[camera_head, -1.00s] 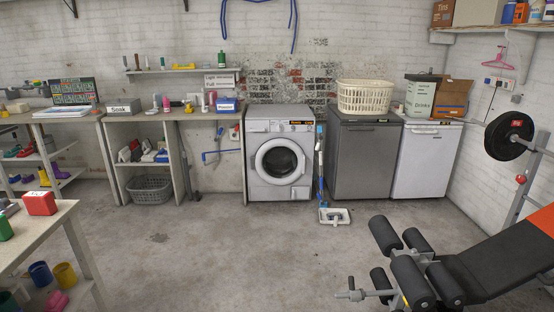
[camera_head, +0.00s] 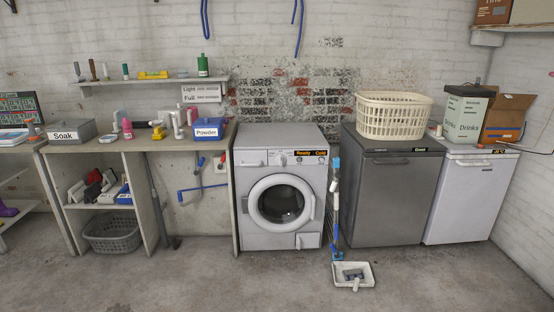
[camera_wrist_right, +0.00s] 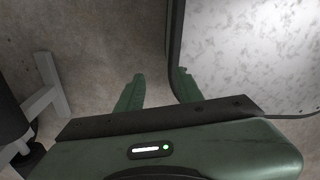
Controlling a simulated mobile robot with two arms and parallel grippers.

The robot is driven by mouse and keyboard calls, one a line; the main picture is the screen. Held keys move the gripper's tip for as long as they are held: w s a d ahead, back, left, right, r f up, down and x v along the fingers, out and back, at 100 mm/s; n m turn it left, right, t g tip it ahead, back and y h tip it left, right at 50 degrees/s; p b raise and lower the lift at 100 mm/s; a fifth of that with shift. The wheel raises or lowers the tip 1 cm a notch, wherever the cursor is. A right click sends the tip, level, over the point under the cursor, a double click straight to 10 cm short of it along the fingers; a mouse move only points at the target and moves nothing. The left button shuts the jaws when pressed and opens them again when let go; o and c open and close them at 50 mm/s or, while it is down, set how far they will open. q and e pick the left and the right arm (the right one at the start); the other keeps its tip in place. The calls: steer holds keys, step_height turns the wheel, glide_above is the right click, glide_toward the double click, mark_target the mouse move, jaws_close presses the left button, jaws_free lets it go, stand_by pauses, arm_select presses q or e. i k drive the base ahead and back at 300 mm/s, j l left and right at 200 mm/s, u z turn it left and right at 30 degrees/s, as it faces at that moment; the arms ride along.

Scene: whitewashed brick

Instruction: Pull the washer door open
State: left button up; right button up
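The washer (camera_head: 255,228) is a white front-loader standing against the brick wall, near the middle of the head view. Its round door (camera_head: 256,202) with dark glass is closed, and a handle (camera_head: 313,207) shows at the right side of the door ring. My right gripper (camera_wrist_right: 160,75) shows in the right wrist view with its two green fingers apart and nothing between them, above the concrete floor. It is not near the washer in that view. My left gripper is not in any view.
A grey fridge (camera_head: 388,205) and a white one (camera_head: 462,205) stand further right. A workbench (camera_head: 165,144) adjoins the washer's left.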

mark_target(282, 209)
steer(key=i+z, duration=0.2)
steer(key=i, duration=0.4)
steer(key=i+j+z, duration=0.1)
steer(key=i+z, duration=0.15)
steer(key=i, duration=0.3)
steer(key=i+j+z, duration=0.2)
steer(key=i, duration=0.4)
